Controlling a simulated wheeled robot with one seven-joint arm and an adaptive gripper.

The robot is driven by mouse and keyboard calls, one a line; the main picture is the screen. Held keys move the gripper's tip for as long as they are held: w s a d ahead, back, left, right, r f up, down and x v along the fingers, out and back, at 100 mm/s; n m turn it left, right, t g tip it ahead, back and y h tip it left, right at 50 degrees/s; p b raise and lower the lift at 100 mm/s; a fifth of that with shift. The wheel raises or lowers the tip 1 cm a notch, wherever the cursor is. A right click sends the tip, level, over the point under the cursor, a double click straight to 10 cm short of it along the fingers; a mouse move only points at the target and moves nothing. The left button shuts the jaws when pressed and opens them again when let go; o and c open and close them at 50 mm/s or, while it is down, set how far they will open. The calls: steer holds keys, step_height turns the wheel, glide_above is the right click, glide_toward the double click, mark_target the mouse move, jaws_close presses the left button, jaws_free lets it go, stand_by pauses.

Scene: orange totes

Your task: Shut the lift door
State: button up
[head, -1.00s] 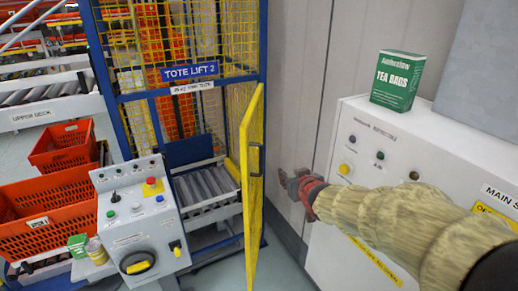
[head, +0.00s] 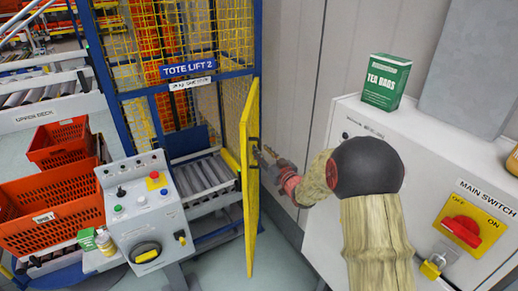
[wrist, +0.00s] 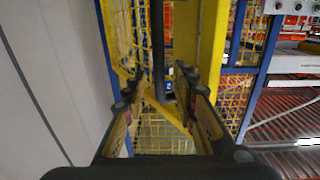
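The lift door (head: 248,185) is a narrow yellow-framed mesh panel. It stands open, swung out from the blue-framed lift cage marked Tote Lift 2 (head: 188,70). A dark handle is on its right side; in the wrist view it looks like a dark upright bar (wrist: 158,50) beside the yellow door frame (wrist: 211,50). My gripper (head: 262,156) is at the door's right face, by the handle. In the wrist view the two fingers of my gripper (wrist: 158,92) are apart, with the bar between them in the picture. I cannot tell if they touch it.
A grey control box (head: 145,205) with buttons stands left of the door. Orange totes (head: 58,205) are at the left. A white cabinet (head: 400,150) with a red main switch (head: 463,231) and a green tea bag box (head: 386,82) stands at the right. Grey wall panels lie behind my gripper.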

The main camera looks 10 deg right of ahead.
steer(key=shift+x, duration=1.45)
steer(key=shift+c, duration=0.8)
jaws_close()
